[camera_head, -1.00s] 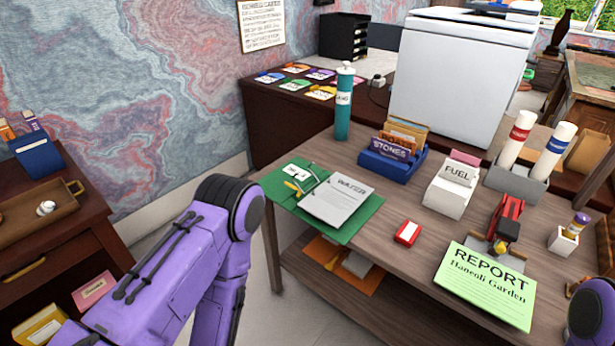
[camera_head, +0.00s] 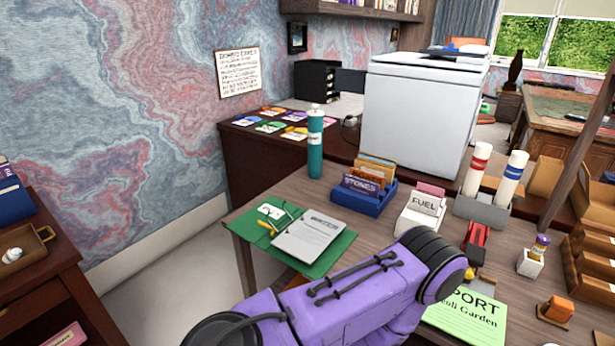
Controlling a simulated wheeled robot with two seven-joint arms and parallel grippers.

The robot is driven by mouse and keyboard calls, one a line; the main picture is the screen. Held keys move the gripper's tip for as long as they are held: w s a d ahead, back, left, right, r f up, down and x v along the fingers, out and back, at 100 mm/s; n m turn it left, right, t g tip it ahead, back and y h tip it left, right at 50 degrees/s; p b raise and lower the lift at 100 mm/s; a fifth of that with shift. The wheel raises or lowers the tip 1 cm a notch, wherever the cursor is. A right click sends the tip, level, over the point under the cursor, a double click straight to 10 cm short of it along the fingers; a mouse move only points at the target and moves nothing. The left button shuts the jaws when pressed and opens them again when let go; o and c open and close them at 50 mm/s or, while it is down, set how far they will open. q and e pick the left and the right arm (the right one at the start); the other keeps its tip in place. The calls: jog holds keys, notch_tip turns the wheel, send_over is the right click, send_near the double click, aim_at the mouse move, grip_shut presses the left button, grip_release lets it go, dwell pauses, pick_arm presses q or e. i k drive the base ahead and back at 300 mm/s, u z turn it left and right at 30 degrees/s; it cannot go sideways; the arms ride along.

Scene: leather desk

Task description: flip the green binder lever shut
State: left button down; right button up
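The green binder (camera_head: 339,250) lies open on the near left corner of the wooden desk. A white sheet (camera_head: 308,239) with dark print covers its right part. Small yellow and metal lever parts (camera_head: 268,227) show on its left part, beside a white label (camera_head: 271,211). They are too small to tell whether the lever is up or down. My purple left arm crosses the foreground in front of the binder, and its bend covers part of the desk. My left gripper is out of view or hidden. My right gripper is out of view.
Behind the binder stand a teal bottle (camera_head: 315,150), a blue file holder (camera_head: 371,201) and a white FUEL box (camera_head: 417,220). A red stapler-like tool (camera_head: 475,240) and a green report sheet (camera_head: 470,322) lie to the right. The desk's left edge runs close beside the binder.

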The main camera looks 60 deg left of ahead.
aim_at(272, 232)
jog(key=k, duration=0.8)
jog(key=u, duration=1.15)
jog(key=i, duration=0.5)
